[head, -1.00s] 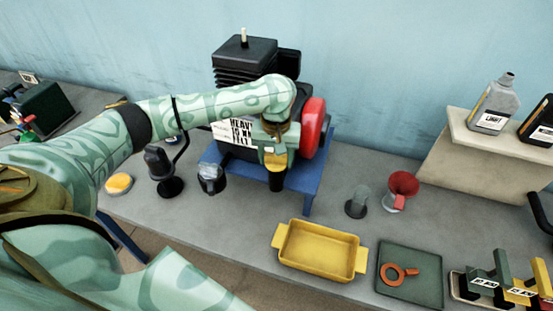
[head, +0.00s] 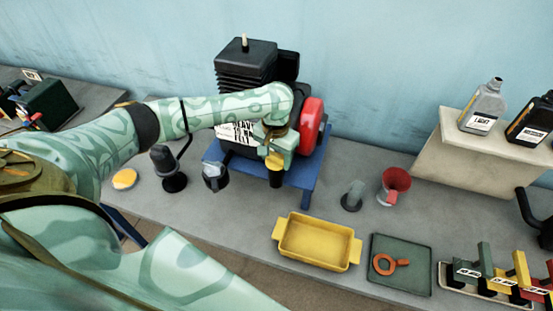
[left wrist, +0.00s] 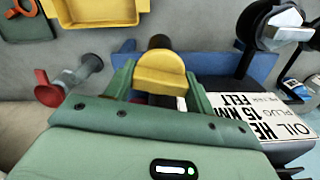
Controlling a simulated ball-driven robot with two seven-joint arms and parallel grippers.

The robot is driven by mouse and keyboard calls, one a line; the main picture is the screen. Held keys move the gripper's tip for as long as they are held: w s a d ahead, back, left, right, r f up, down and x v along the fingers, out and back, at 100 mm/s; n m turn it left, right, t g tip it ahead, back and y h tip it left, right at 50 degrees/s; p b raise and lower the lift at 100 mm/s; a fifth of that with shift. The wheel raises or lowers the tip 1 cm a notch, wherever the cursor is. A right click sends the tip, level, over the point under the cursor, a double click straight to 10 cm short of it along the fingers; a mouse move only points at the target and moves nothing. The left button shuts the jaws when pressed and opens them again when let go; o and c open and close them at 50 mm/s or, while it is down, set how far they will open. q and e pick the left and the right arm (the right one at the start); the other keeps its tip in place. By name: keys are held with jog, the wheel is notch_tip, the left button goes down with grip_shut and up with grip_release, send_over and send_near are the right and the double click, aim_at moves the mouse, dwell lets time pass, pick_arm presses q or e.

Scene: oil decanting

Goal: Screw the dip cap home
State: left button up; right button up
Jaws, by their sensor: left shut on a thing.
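My left gripper (head: 275,150) is in front of the engine (head: 240,70) and is shut on the yellow dip cap (head: 274,160). In the left wrist view the cap (left wrist: 160,74) sits between the two green fingers of the gripper (left wrist: 160,90). The cap is at the end of a dark filler neck (head: 275,180), which also shows just past it in the left wrist view (left wrist: 160,42). I cannot tell how far the cap is seated on the neck. My right gripper is out of view.
The engine stands on a blue stand (head: 310,175). A dark jug (head: 215,177) and a black lamp (head: 172,170) stand left of it. A yellow tray (head: 283,240), a green mat (head: 415,255) with an orange ring tool, and a red funnel (head: 394,183) are to the right.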

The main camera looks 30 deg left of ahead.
pick_arm(q)
jog(key=shift+m, duration=0.6)
jog(key=o, duration=1.3)
jog(key=shift+c, duration=0.2)
notch_tip(320, 180, up, 7)
jog(key=p, duration=1.1)
